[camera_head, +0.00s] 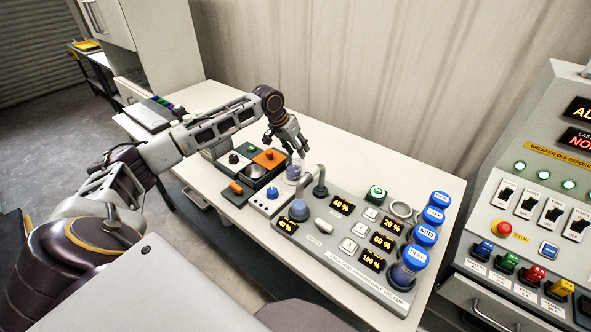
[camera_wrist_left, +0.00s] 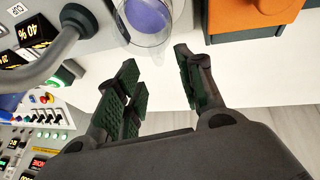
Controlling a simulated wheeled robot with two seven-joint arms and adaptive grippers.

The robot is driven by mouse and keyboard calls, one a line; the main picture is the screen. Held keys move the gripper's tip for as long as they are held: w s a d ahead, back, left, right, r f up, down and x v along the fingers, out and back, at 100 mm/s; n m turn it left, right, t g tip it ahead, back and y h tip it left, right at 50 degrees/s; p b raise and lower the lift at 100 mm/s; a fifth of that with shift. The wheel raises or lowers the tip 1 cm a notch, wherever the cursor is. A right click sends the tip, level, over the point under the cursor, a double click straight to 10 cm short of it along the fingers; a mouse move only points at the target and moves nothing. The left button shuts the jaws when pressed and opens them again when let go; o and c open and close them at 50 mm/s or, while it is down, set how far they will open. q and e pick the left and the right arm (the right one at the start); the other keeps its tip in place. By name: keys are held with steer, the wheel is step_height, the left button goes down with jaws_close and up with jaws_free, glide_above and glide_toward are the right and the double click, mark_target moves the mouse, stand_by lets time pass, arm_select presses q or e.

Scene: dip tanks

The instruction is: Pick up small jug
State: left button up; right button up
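The small jug (camera_head: 293,173) is a clear vessel with blue-violet contents. In the left wrist view the jug (camera_wrist_left: 148,20) is at the top centre, partly cut off by the frame edge. My left gripper (camera_head: 299,148) is just above and behind the jug in the head view. In the left wrist view its green-padded fingers (camera_wrist_left: 162,88) are spread apart with nothing between them, and the jug is beyond their tips. My right gripper is not seen.
The curved grey pipe (camera_head: 309,171) rises close beside the jug. Blue-capped containers (camera_head: 425,236) stand at the panel's right. The table's (camera_head: 352,165) back strip is clear.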

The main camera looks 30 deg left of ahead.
arm_select(q)
steer(key=shift+x, duration=2.75)
jaws_close()
